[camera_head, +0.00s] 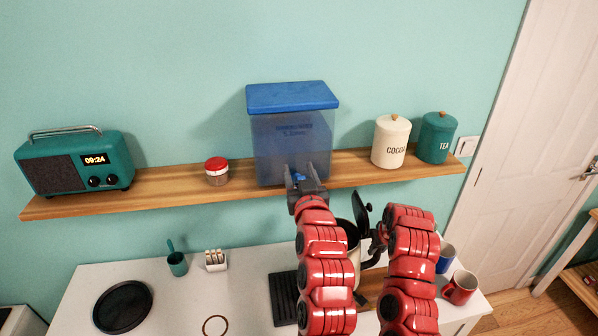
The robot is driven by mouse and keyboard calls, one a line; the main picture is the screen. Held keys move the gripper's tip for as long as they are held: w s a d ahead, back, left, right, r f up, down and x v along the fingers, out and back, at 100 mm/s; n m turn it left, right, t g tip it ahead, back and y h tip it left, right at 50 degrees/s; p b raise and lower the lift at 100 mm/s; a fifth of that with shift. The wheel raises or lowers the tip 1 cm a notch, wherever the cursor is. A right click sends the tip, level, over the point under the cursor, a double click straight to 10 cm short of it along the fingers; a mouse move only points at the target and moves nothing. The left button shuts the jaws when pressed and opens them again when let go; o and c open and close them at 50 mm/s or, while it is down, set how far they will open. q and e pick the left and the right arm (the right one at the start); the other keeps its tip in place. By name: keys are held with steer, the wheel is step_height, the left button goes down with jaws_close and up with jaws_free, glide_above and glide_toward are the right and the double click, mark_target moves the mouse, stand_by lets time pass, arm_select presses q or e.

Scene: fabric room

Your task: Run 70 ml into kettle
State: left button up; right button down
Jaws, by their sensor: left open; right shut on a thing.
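A water dispenser (290,138), a bluish see-through tank with a blue lid, stands on the wooden shelf. Its blue tap (299,177) is low on its front. My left gripper (304,178) is open, with its fingers around the tap; whether they touch it I cannot tell. The kettle (352,240) is below the shelf, with its dark lid (362,214) tilted open. My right gripper (379,236) is shut on the kettle's handle at the kettle's right side. My arms hide much of the kettle, and its inside and water level do not show.
The shelf (150,186) also bears a teal radio (75,162), a red-lidded jar (217,171), a cocoa canister (390,142) and a tea canister (436,138). On the white counter are a black round plate (122,306), a dark tray (284,298) and a red mug (460,288).

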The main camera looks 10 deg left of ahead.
arm_select(q)
steer(key=shift+w, duration=0.2)
arm_select(e)
steer(key=shift+r, duration=0.1)
arm_select(q)
jaws_close()
